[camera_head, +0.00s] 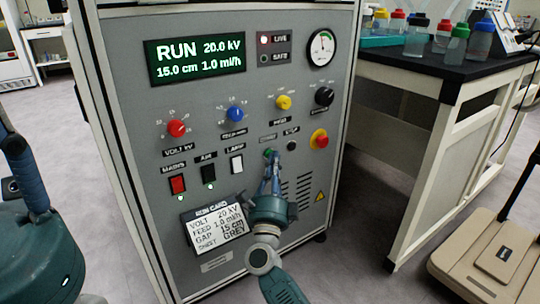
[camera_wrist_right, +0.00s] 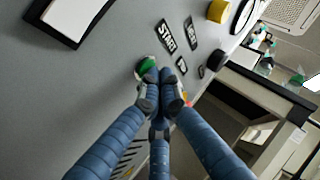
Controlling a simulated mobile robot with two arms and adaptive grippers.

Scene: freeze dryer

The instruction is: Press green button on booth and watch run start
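The grey booth panel (camera_head: 150,110) stands in front of me. Its green button (camera_head: 268,152) is partly hidden by my right gripper (camera_head: 272,160). In the right wrist view the green button (camera_wrist_right: 146,66) is at the fingertips, under the START label (camera_wrist_right: 166,36). My right gripper (camera_wrist_right: 158,78) has its fingers together with nothing between them, and the tips appear to touch the button's edge. The display (camera_head: 195,58) reads RUN, 20.0 kV, 15.0 cm, 1.0 ml/h. The red LIVE lamp (camera_head: 264,40) is lit.
A dark STOP button (camera_head: 291,146) and a red emergency knob on yellow (camera_head: 319,138) sit right of the green button. A run card (camera_head: 213,227) is on the lower panel. A bench (camera_head: 440,75) with several bottles stands at right. Grey floor (camera_head: 365,195) lies between.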

